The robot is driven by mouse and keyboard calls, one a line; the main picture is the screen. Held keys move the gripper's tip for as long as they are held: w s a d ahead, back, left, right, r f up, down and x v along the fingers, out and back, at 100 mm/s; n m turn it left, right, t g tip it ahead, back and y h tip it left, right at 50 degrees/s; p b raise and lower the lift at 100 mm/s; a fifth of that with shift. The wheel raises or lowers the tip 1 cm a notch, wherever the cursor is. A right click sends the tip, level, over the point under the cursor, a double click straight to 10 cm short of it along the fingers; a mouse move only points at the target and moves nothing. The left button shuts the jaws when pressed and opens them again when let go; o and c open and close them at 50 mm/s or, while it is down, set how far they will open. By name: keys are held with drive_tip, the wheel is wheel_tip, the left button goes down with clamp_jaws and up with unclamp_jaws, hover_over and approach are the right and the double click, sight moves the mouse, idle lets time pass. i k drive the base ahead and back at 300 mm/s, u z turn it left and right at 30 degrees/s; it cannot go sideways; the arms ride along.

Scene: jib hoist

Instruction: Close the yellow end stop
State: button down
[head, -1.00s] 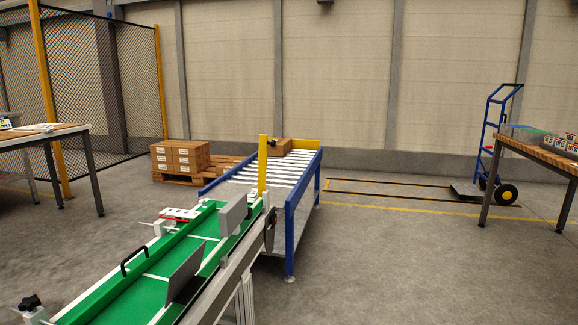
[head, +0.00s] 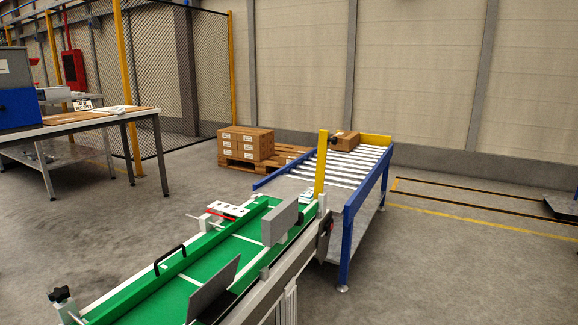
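A yellow bar (head: 321,165) stands upright at the far end of the green belt conveyor (head: 215,262), where it meets the roller table (head: 353,213). A small black knob (head: 332,142) shows just right of the bar's top. A low yellow plate (head: 376,140) also lies across the far end of the roller table. I cannot tell for certain which of these is the end stop, but the upright bar stands raised rather than across the path. My gripper is not in view.
A brown carton (head: 346,140) sits at the rollers' far end. Stacked cartons (head: 245,143) stand on a pallet behind. A workbench (head: 75,122) and mesh fence (head: 180,70) are at left. The floor (head: 450,270) right of the roller table is clear.

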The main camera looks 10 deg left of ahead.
sight(323, 139)
drive_tip(key=u, duration=0.2)
drive_tip(key=i, duration=0.3)
drive_tip(key=k, duration=0.6)
drive_tip(key=z, duration=0.5)
drive_tip(key=k, duration=0.6)
drive_tip(key=u, duration=0.85)
drive_tip(key=i, duration=1.7)
drive_tip(key=z, duration=0.5)
